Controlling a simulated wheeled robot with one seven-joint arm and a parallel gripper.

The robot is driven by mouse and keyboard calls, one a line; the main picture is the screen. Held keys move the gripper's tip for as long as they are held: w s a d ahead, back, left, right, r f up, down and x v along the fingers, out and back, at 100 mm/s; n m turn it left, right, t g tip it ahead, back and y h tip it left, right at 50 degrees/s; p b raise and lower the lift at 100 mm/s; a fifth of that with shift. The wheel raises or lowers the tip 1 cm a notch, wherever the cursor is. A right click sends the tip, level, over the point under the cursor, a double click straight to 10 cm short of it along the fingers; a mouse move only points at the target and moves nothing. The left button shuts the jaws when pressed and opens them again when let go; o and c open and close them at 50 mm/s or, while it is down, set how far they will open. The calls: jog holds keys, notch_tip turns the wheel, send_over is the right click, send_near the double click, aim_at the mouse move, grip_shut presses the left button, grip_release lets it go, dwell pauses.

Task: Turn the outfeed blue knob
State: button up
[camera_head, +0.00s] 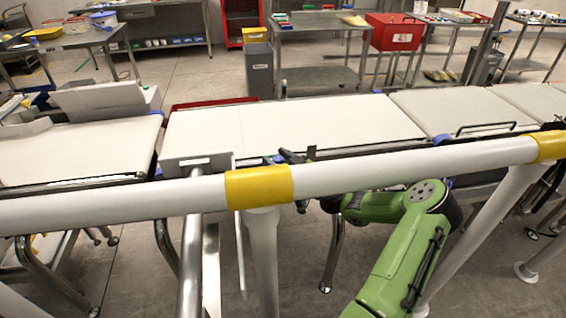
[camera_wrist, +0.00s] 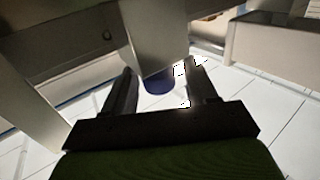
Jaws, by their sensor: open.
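A blue knob (camera_wrist: 158,86) shows in the wrist view between the two fingers of my gripper (camera_wrist: 160,72), below the end of a pale metal part. The fingers are spread on either side of it with visible gaps, and I see no contact. In the head view my gripper (camera_head: 297,156) is at the near edge of the middle belt, partly hidden behind the white rail. A blue part (camera_head: 278,159) shows right beside it there. I cannot tell whether it is the same knob, or which knob is the outfeed one.
A white guard rail (camera_head: 130,199) with yellow bands runs across the front, and my arm reaches past it. More blue parts show at the belt joints, such as one to the right (camera_head: 441,139). The middle belt (camera_head: 290,125) is empty. A grey bracket (camera_head: 197,163) stands left of my gripper.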

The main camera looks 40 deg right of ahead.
jog(key=s+d, duration=0.2)
jog(key=s, duration=1.3)
jog(key=shift+s+p, duration=0.25)
jog(key=shift+p, duration=0.15)
